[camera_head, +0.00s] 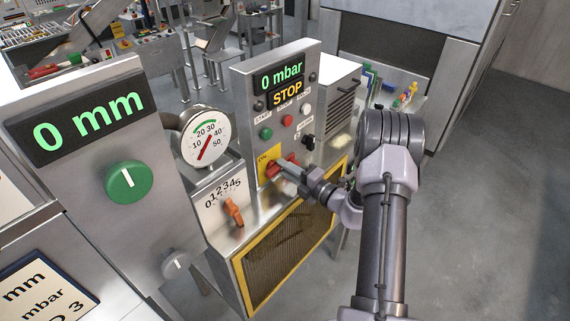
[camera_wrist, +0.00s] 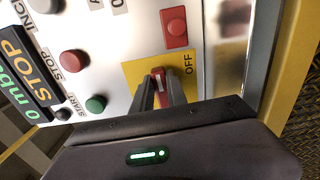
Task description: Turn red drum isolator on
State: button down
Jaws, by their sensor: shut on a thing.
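The red isolator switch (camera_head: 272,167) sits on a yellow plate (camera_head: 264,154) low on the steel control panel. In the wrist view the red isolator handle (camera_wrist: 158,79) stands between the fingers of my gripper (camera_wrist: 160,92), with the word OFF beside it on the yellow plate (camera_wrist: 133,70). My gripper (camera_head: 280,168) is shut on the handle, and the fingers hide part of it. The display (camera_head: 280,79) above reads 0 mbar and STOP.
The panel also carries a green button (camera_head: 266,133), a red button (camera_head: 287,121) and a black knob (camera_head: 308,142). A dial gauge (camera_head: 207,140) and an orange lever (camera_head: 233,212) are to the left. A yellow-framed mesh guard (camera_head: 290,245) lies below.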

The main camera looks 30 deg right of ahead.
jog(key=shift+f+m, duration=0.1)
jog(key=shift+m, duration=0.2)
dwell(0.4)
jog(key=c, duration=1.3)
grip_release()
jog(key=v, duration=1.7)
jog(key=shift+s+b, duration=0.25)
jog(key=shift+b, duration=0.05)
